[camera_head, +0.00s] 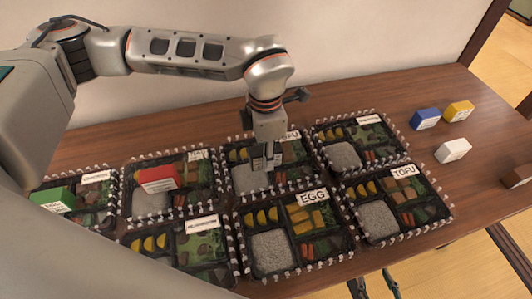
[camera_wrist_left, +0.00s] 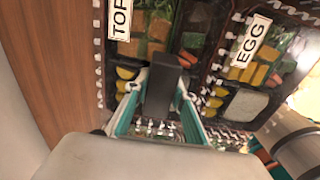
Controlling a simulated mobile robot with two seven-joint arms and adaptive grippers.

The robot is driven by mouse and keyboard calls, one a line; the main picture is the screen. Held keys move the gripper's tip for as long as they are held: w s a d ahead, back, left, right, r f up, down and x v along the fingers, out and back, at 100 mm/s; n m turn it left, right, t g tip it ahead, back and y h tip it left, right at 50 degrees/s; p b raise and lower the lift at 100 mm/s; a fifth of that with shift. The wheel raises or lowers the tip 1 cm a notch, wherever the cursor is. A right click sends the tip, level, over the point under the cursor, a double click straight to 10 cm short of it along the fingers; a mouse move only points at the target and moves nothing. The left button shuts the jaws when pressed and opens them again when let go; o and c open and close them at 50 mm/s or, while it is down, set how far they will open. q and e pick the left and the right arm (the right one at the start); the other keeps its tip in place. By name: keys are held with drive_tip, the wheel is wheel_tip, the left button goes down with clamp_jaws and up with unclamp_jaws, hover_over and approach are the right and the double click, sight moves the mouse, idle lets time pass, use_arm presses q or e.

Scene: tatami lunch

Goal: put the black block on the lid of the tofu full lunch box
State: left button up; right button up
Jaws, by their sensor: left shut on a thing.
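My left gripper (camera_head: 266,163) is shut on the black block (camera_wrist_left: 160,88), which stands upright between its fingers in the left wrist view. The gripper is low over the lunch box with a TOFU label (camera_head: 290,135) in the middle of the back row. That label also shows in the left wrist view (camera_wrist_left: 121,18). The fingers largely hide the block in the head view, and I cannot tell whether it touches the lid. Another lunch box labelled TOFU (camera_head: 403,171) is at the front right. My right gripper (camera_head: 374,285) is open and empty at the bottom edge.
The EGG box (camera_head: 313,197) is in front. A red block (camera_head: 158,178) and a green block (camera_head: 52,199) rest on boxes at left. Blue (camera_head: 425,119), yellow (camera_head: 458,111) and white (camera_head: 453,150) blocks lie on the table at right; a brown block (camera_head: 518,177) is at the edge.

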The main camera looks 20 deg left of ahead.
use_arm(q)
drive_tip(key=shift+r, duration=0.1)
drive_tip(key=o, duration=1.1)
wheel_tip(320, 180, up, 12)
drive_tip(key=shift+r+p, duration=0.1)
drive_tip(key=shift+p, duration=0.6)
